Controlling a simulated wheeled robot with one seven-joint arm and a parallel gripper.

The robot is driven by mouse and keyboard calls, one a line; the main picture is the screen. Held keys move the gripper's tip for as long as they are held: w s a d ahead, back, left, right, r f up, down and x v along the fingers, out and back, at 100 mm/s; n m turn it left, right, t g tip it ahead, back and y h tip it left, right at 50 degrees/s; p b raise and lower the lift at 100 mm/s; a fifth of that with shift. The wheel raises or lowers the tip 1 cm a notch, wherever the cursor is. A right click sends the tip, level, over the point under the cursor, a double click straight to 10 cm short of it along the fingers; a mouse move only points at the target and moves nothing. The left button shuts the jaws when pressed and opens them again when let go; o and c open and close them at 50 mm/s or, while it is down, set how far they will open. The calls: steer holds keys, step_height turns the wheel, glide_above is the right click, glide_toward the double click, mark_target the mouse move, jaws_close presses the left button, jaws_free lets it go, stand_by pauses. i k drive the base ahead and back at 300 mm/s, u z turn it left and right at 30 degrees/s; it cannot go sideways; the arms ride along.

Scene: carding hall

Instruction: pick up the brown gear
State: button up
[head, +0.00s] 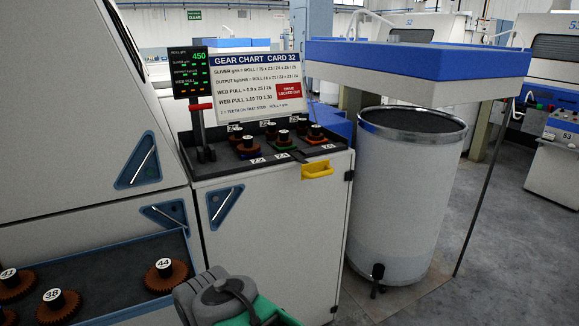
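Several brown toothed gears with black hubs lie in the dark tray (118,256) at the lower left: one labelled 44 (180,275), one labelled 38 (70,306), and one at the left edge (14,290) whose number is hard to read. A grey and green part of my arm shows at the bottom centre, right of the tray. My gripper's fingers do not show.
More dark gears stand in the cabinet's back row. A display on a post (189,72) and a gear chart sign (258,77) rise behind them. A tall white can (405,205) stands right; open floor (510,250) lies beyond.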

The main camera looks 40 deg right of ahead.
mark_target(316, 135)
steer(key=z, duration=1.4)
